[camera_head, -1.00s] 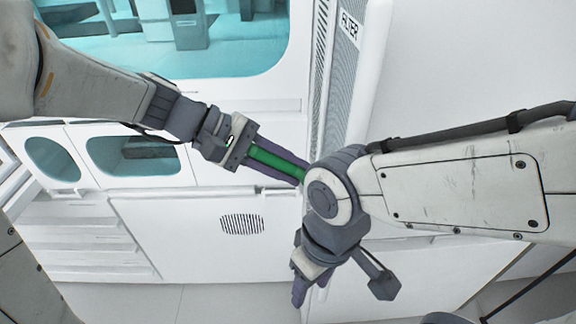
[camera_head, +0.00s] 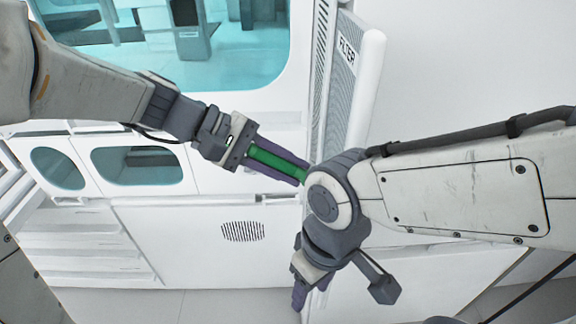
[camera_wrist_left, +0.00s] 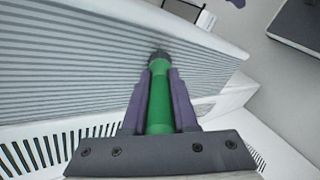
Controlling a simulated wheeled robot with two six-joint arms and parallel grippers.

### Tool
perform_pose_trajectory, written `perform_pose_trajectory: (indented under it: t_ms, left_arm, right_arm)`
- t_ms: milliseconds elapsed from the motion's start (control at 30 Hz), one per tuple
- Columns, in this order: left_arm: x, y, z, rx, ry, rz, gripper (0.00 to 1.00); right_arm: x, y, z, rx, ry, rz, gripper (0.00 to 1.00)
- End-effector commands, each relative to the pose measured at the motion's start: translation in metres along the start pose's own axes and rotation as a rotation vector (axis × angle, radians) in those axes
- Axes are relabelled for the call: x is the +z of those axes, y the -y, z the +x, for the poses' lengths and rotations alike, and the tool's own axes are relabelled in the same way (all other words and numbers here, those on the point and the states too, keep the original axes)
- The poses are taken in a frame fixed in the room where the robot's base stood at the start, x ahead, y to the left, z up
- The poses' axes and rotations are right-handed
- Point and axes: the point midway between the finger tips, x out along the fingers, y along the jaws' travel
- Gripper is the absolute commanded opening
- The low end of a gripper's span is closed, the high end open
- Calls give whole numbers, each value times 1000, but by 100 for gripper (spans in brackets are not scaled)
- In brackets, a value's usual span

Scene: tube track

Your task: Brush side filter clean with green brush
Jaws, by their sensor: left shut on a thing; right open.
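My left gripper (camera_head: 276,163) is shut on the green brush (camera_head: 268,157), whose handle lies between the purple fingers. In the left wrist view the green brush (camera_wrist_left: 160,95) points away from the gripper, and its dark far end lies in front of the slatted grey face of the side filter (camera_wrist_left: 60,65). I cannot tell whether it touches the slats. In the head view the side filter (camera_head: 337,85) stands upright in a white frame labelled "FILTER", above and right of the left gripper. My right arm hides the brush's far end there. My right gripper (camera_head: 299,292) is open, low in the middle.
A large window (camera_head: 240,50) is behind the left arm. White wall panels with smaller windows (camera_head: 135,165) and a round vent (camera_head: 243,231) lie below. My right arm crosses close to the left gripper's fingertips in the head view. Floor shows at the bottom.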

Motion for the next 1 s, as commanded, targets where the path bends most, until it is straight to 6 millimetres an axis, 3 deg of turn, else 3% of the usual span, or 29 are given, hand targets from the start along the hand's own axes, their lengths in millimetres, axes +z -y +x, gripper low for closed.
perform_pose_trajectory:
  t_ms: [1000]
  left_arm:
    - [-14,26,22,0,1,1,0]
  right_arm:
    - [2,-2,34,0,0,0,52]
